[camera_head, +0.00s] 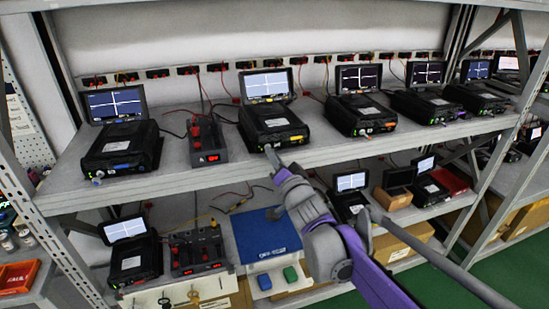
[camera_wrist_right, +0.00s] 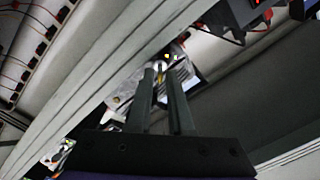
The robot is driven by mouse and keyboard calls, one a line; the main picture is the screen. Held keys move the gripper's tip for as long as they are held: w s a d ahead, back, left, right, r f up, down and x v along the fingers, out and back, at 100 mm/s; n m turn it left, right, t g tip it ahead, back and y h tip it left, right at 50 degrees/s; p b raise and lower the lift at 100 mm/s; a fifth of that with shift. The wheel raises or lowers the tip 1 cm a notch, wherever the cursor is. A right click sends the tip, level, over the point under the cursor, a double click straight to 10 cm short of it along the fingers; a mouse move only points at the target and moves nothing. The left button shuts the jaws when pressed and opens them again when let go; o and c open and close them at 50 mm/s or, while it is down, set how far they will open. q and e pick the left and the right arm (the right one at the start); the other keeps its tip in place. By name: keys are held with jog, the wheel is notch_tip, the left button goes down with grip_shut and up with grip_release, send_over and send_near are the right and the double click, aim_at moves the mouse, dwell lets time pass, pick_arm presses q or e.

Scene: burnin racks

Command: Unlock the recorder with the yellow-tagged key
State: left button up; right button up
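The recorder with a yellow front label (camera_head: 275,122) stands on the upper shelf, its screen lit. My right gripper (camera_head: 271,152) is at the lower left corner of its front, by the shelf edge. In the right wrist view, the two fingers (camera_wrist_right: 161,82) are close together with a small yellowish piece between the tips, apparently the yellow-tagged key. The tips point at the recorder's bright front. The fingers hide most of the key, and I cannot tell whether it is in the lock. Other keys (camera_head: 193,295) lie on a pale board on the lower shelf. My left gripper is out of view.
A blue-labelled recorder (camera_head: 120,150) and a black unit with red switches (camera_head: 207,140) stand to the left. An orange-labelled recorder (camera_head: 360,115) stands to the right. The upper shelf's front edge (camera_head: 225,172) runs just below my gripper.

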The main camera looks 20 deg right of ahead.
jog(key=s, duration=1)
jog(key=shift+s+d, duration=0.35)
jog(key=shift+s, duration=0.05)
jog(key=s+f+n+g+p, duration=0.3)
jog(key=s+f+g, duration=0.3)
jog(key=s+f, duration=0.3)
jog(key=s+f+n+g+h+p, duration=0.1)
jog(key=s+f+n+g+p, duration=0.3)
jog(key=s+f, duration=0.5)
jog(key=s+n+g, duration=0.1)
jog(key=s+g, duration=0.1)
jog(key=s, duration=0.3)
jog(key=shift+s+a+f+g+p, duration=0.2)
jog(key=shift+s+g+p, duration=0.1)
jog(key=shift+s, duration=0.1)
